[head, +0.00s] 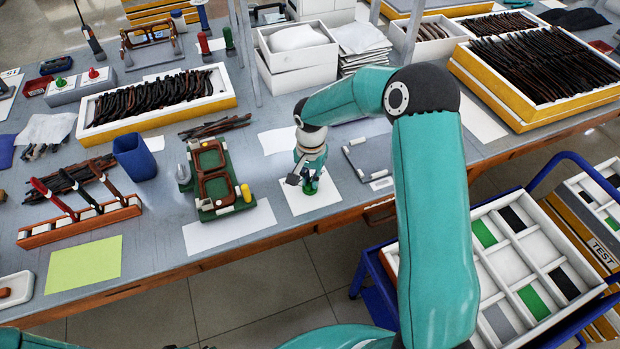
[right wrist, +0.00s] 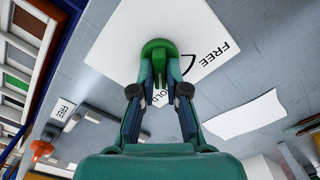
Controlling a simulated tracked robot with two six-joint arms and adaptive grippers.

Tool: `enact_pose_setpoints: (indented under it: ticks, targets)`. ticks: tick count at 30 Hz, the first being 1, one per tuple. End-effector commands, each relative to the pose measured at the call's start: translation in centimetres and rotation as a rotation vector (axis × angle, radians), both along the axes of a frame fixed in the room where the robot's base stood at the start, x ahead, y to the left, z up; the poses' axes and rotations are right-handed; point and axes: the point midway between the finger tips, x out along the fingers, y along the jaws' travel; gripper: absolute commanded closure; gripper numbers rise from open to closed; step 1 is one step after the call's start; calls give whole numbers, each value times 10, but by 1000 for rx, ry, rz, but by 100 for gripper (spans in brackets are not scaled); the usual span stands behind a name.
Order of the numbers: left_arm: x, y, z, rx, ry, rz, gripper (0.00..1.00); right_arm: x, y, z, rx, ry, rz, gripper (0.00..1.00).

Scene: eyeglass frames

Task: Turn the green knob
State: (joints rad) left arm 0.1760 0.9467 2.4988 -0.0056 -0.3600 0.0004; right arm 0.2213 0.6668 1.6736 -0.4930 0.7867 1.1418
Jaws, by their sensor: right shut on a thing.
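The green knob (right wrist: 158,46) stands on a white card (right wrist: 118,28) marked "FREE" and, partly hidden, "HOLD" in the right wrist view. In the head view, the knob (head: 309,188) shows only in small part beneath my right gripper (head: 303,180), on the same card (head: 322,202) near the table's front edge. My right gripper (right wrist: 160,75) is shut on the knob, with one finger on each side of it. My left gripper is in neither view.
A green fixture (head: 219,207) holding a brown eyeglass frame stands left of the card. A grey plate (head: 370,160) lies to the right. A rack of tools (head: 85,222) and a blue cup (head: 134,157) are further left. A sectioned tray (head: 520,260) is at the lower right.

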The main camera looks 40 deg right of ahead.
Motion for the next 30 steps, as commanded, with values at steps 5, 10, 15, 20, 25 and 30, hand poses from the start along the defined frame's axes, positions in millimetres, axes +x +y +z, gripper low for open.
enact_pose_setpoints:
  ticks: [5,10,15,20,25,30]
  targets:
    - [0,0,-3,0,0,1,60,2,1,0,2,-5,36,100]
    - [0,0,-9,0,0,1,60,3,1,-1,2,-6,117,100]
    - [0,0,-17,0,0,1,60,4,1,-1,1,-10,243,100]
    - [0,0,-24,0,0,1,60,4,1,-1,0,-9,389,100]
    - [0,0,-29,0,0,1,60,5,2,0,0,-11,550,100]
    - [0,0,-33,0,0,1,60,5,2,0,-1,-12,710,100]
